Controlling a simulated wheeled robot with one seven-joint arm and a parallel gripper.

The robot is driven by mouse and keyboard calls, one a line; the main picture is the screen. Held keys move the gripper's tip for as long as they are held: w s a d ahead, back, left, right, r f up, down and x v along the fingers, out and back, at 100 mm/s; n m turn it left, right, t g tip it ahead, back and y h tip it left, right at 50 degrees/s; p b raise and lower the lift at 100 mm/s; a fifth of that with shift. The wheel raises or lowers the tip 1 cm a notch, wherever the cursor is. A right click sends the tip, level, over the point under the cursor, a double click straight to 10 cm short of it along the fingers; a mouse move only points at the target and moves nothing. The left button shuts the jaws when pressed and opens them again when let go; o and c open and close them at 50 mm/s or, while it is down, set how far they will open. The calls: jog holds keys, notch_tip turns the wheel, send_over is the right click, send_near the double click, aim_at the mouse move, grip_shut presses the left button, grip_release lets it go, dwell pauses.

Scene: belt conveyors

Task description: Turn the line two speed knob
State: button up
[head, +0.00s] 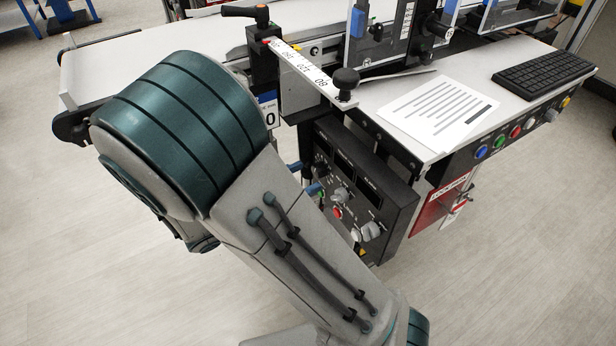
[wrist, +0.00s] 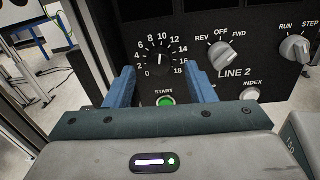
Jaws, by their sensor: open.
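The line two speed knob (wrist: 160,62) is a dark round knob inside a white scale from 0 to 18 on a black panel. Its white pointer mark appears to point roughly up, near 10; the exact reading is hard to tell. In the wrist view my gripper (wrist: 160,72) is open, with one blue finger to the left of the knob and one to the right. I see gaps on both sides; contact is not visible. In the head view the blue fingers reach the left side of the control panel (head: 400,205), partly hidden by my arm.
A green START button (wrist: 166,100) sits just below the knob, between the fingers. The conveyor bench with a paper sheet (head: 437,110) overhangs the panel.

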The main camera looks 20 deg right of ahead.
aim_at(319, 171)
jog(key=shift+x, duration=1.15)
jog(key=c, duration=1)
jog(key=shift+r, duration=0.1)
jog(key=shift+p, duration=0.35)
